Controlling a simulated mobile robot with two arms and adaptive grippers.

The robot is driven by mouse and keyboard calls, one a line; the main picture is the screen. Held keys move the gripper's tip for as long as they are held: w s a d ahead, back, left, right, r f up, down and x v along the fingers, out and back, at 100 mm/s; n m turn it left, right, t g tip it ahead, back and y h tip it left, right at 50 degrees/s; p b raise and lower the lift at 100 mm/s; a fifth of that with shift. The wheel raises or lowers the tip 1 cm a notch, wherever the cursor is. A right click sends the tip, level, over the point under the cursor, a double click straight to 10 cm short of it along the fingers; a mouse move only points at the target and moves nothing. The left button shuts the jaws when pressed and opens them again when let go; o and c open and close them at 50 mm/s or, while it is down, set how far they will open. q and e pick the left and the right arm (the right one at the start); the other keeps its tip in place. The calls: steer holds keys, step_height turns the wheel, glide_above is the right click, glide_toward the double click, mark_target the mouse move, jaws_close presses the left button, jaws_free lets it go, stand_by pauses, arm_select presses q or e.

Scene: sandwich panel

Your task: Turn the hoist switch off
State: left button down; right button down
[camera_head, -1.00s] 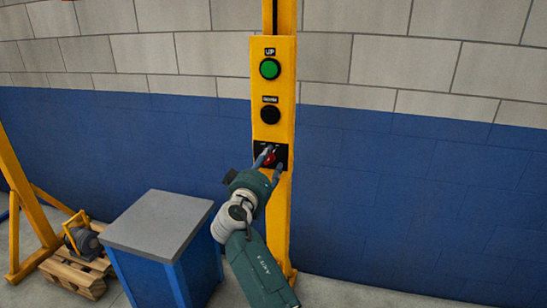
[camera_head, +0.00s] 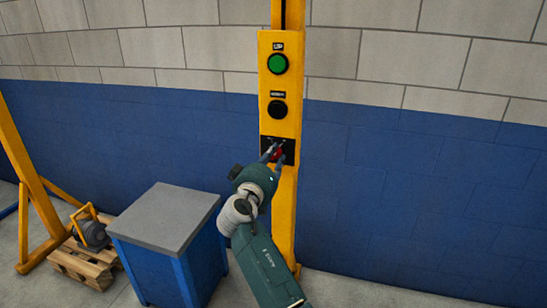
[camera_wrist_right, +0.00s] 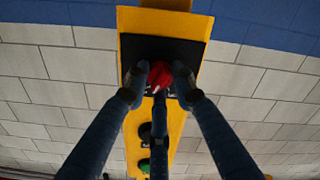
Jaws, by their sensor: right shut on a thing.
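The hoist switch is a red knob (camera_head: 279,153) on a black plate (camera_head: 291,143) low on a yellow control panel (camera_head: 264,82). It also shows as a red knob in the right wrist view (camera_wrist_right: 159,76), where the panel looks upside down. My right gripper (camera_head: 275,155) is at the plate, its blue fingers closed around the knob. In the right wrist view the right gripper (camera_wrist_right: 160,82) has its fingertips against the knob's sides and partly hides it. The labels on the black plate are too small or covered to read. My left gripper is in neither view.
Above the switch are a green button (camera_head: 278,63) labelled UP and a black button (camera_head: 277,109). A blue cabinet with a grey top (camera_head: 165,217) stands left of my right arm. A motor on a wooden pallet (camera_head: 84,263) is further left. The right side is clear.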

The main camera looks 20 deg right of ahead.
steer(key=shift+n, duration=1.2)
steer(key=n+p, duration=0.1)
steer(key=n, duration=0.1)
steer(key=shift+d+n, duration=0.1)
steer(key=shift+n, duration=0.2)
steer(key=n+p, duration=0.2)
steer(key=n, duration=0.3)
steer(key=shift+n+p, duration=0.4)
steer(key=c, duration=1.4)
jaws_free()
steer(key=shift+d, duration=0.15)
steer(key=shift+c, duration=0.2)
steer(key=shift+s+a, duration=0.25)
steer(key=shift+a, duration=0.1)
steer(key=v, duration=0.6)
steer(key=shift+s, duration=0.35)
